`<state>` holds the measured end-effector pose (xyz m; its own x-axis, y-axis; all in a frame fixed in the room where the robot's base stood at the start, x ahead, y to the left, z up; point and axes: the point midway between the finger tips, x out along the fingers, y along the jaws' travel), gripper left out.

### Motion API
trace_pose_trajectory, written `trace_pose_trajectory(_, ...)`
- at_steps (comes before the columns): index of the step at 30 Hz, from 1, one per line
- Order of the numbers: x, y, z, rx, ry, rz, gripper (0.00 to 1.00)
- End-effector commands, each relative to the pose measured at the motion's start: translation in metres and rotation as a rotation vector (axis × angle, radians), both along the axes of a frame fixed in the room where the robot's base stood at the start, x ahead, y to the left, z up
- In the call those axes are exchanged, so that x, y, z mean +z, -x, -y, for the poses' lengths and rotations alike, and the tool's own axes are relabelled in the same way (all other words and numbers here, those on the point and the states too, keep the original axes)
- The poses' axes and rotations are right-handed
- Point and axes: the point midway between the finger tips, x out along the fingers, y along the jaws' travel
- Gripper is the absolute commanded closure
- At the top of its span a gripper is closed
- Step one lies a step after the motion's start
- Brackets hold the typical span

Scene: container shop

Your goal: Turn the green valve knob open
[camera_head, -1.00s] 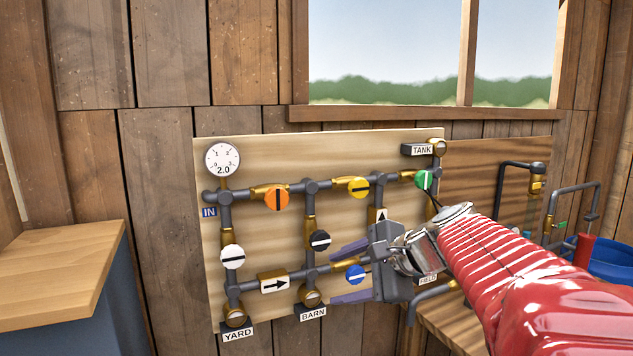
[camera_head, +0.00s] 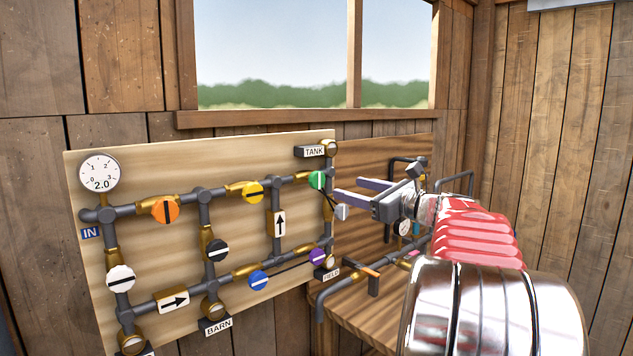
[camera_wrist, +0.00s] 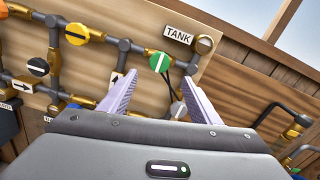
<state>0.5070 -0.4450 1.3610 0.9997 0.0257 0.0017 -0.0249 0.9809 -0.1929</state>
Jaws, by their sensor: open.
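The green valve knob (camera_head: 317,180) sits at the upper right of the pipe board, below the TANK label. Its white stripe looks roughly upright, across the sideways pipe. My gripper (camera_head: 346,188) is open and empty just right of the knob, apart from it in the head view. In the wrist view the green knob (camera_wrist: 159,62) shows beyond and between the two lavender fingertips (camera_wrist: 160,80), with its stripe slanted. A small pale tag (camera_head: 342,211) on a dark cord hangs below the knob, close to my lower finger.
The board (camera_head: 140,240) carries other knobs: orange (camera_head: 165,209), yellow (camera_head: 252,192), black (camera_head: 216,250), white (camera_head: 121,278), blue (camera_head: 258,280) and purple (camera_head: 318,256). A gauge (camera_head: 100,172) reads about 2.0. More pipes (camera_head: 455,182) stand right, behind my gripper. A wooden bench (camera_head: 350,325) lies below.

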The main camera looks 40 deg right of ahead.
Motion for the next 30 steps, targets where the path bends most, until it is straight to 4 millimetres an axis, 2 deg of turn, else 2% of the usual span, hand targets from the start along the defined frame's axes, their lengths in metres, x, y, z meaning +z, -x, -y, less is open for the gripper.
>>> trace_pose_trajectory(5,0.0,-0.003,-0.001,0.002,0.001,-0.001,0.43)
trace_pose_trajectory(11,-0.001,-0.022,-0.002,0.003,0.001,-0.002,0.43)
trace_pose_trajectory(30,-0.001,-0.118,-0.005,0.004,0.002,-0.002,0.43)
